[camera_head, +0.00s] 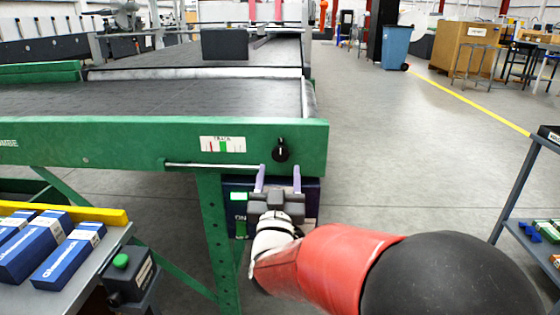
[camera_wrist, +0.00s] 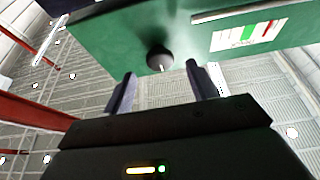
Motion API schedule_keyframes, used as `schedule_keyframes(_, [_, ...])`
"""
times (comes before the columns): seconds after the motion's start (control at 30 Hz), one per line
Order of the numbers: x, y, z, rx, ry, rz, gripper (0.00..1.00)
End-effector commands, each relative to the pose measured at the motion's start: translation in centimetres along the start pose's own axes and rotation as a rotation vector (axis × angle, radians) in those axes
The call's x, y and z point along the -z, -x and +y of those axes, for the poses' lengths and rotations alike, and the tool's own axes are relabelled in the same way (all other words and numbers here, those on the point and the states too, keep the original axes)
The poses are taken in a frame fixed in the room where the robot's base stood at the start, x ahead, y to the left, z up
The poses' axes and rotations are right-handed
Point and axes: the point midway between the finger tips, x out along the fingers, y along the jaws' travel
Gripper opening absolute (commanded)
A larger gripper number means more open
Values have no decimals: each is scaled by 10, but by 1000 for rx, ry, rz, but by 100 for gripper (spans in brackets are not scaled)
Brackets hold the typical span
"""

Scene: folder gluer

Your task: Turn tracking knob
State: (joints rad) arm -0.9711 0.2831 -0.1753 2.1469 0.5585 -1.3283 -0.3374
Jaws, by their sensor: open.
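The tracking knob (camera_head: 281,150) is a black round knob with a light pointer mark on the front of the green machine frame, near its right end. A white label with red and green marks (camera_head: 222,144) is left of it. My gripper (camera_head: 278,177) is open and empty, just below the knob and apart from it. In the wrist view the knob (camera_wrist: 160,58) lies beyond and between the two fingertips (camera_wrist: 160,80), and the label (camera_wrist: 246,36) is to its right.
A metal rod (camera_head: 205,166) runs along the green frame below the label. At the left, a grey table (camera_head: 92,262) holds blue boxes, with a green push button (camera_head: 121,261) beside it. A shelf cart (camera_head: 515,185) stands at the right. The floor between is clear.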

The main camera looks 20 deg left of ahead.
Motion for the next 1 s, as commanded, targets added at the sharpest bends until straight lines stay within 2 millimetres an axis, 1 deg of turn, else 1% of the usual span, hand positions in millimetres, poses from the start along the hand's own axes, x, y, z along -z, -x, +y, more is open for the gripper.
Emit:
schedule_keyframes(0.03, [2, -10, 1, -2, 1, 1, 58])
schedule_keyframes(0.1, [2, -20, 0, -1, 1, 1, 58])
schedule_keyframes(0.23, [1, -32, 0, 0, 1, 0, 58])
schedule_keyframes(0.37, [0, -38, 0, 1, 0, 0, 58])
schedule_keyframes(0.57, [0, -38, 0, 1, 0, -1, 58])
schedule_keyframes(0.6, [0, -38, 0, 1, 0, -1, 57])
schedule_keyframes(0.9, [0, -38, 0, 1, 0, -1, 17])
schedule_keyframes(0.93, [0, -38, 0, 1, 0, -1, 15])
schedule_keyframes(1.0, [0, -38, 0, 0, -1, -1, 15])
